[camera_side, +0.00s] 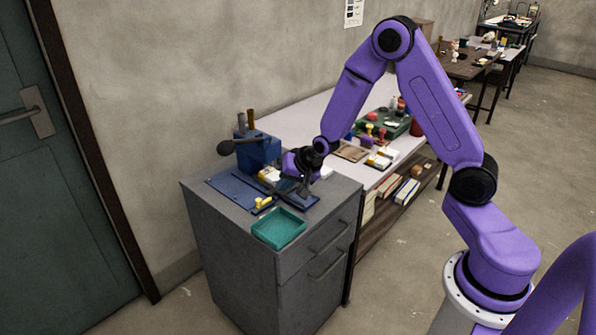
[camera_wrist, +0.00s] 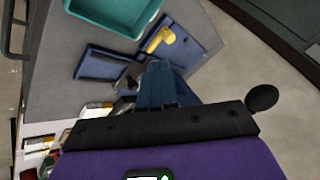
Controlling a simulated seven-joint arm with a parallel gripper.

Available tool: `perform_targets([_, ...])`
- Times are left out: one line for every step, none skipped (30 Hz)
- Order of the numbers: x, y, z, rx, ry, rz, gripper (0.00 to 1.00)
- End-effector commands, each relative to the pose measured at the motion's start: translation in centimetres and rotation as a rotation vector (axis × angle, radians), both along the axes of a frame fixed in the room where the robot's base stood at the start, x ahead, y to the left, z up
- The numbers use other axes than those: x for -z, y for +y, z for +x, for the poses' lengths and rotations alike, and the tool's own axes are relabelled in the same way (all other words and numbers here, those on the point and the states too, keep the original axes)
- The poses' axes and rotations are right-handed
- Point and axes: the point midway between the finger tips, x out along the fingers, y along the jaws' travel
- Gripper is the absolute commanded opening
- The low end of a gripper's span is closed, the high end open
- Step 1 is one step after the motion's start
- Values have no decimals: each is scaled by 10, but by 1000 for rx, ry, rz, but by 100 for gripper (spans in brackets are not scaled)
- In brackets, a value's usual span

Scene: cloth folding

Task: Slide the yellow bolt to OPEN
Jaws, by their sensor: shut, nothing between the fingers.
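The yellow bolt (camera_side: 263,203) sits on a blue plate (camera_side: 232,192) on top of the grey cabinet. In the wrist view the bolt (camera_wrist: 158,39) lies on its blue plate near the teal tray, beyond my fingertips. My gripper (camera_side: 303,187) is low over the cabinet top, to the right of the bolt in the side view and apart from it. In the wrist view my gripper (camera_wrist: 160,66) looks shut and empty, its fingers together. I cannot read any OPEN mark, and I cannot tell which end of its travel the bolt is at.
A teal tray (camera_side: 278,228) stands at the cabinet's front corner, close to the bolt. A bench with several small items adjoins the cabinet (camera_side: 233,258).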

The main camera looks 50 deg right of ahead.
Motion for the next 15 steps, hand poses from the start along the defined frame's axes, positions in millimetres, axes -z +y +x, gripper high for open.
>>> perform_targets([-7,0,-5,0,-2,1,0])
perform_targets([-11,-1,-7,0,-3,0,0])
perform_targets([-15,-1,-11,0,-2,1,0])
perform_targets([-19,-1,-13,0,-2,1,0])
perform_targets([-22,-2,-15,1,-2,2,0])
perform_targets([-26,-2,-19,1,-2,0,0])
perform_targets([-29,-2,-21,1,-3,1,0])
perform_targets([-32,-3,-24,1,-3,1,0])
perform_targets([-36,-3,-27,0,-2,1,0])
perform_targets([-39,-3,-28,2,-1,1,0])
perform_targets([-41,-4,-30,2,-2,1,0])
perform_targets([-44,-4,-32,3,-1,1,0])
perform_targets([-46,-4,-34,2,-2,1,0])
perform_targets([-48,-4,-35,2,-2,1,0])
perform_targets([-50,-4,-37,1,-1,0,0])
